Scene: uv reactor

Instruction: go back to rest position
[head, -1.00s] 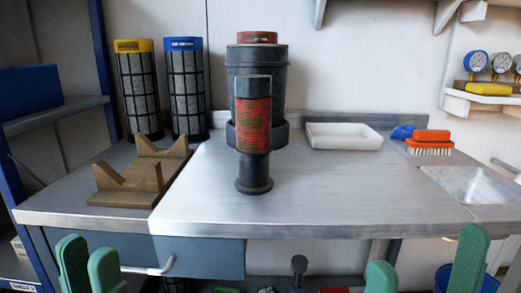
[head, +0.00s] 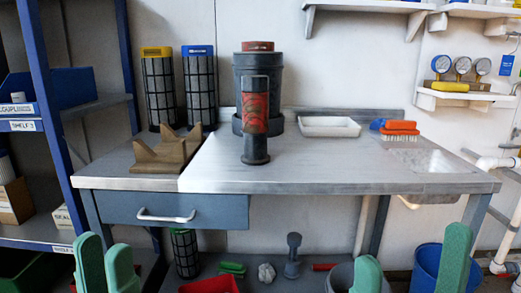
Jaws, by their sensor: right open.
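My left gripper (head: 106,264) shows at the bottom left of the head view, its two green fingers upright and spread apart, with nothing between them. My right gripper (head: 410,262) shows at the bottom right, its two green fingers wide apart and empty. Both are in front of and below the bench top, clear of everything on it. The dark UV reactor (head: 259,83) with its red top and red-banded front part stands upright on the metal bench (head: 330,178), touched by neither gripper.
A wooden cradle (head: 167,153) and two filter cartridges (head: 158,90) stand on the bench's left. A white tray (head: 329,126) and brushes (head: 399,130) lie right. Below are a drawer (head: 170,209), a red bin (head: 212,285) and a blue bucket (head: 440,268). Shelving (head: 40,130) stands at left.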

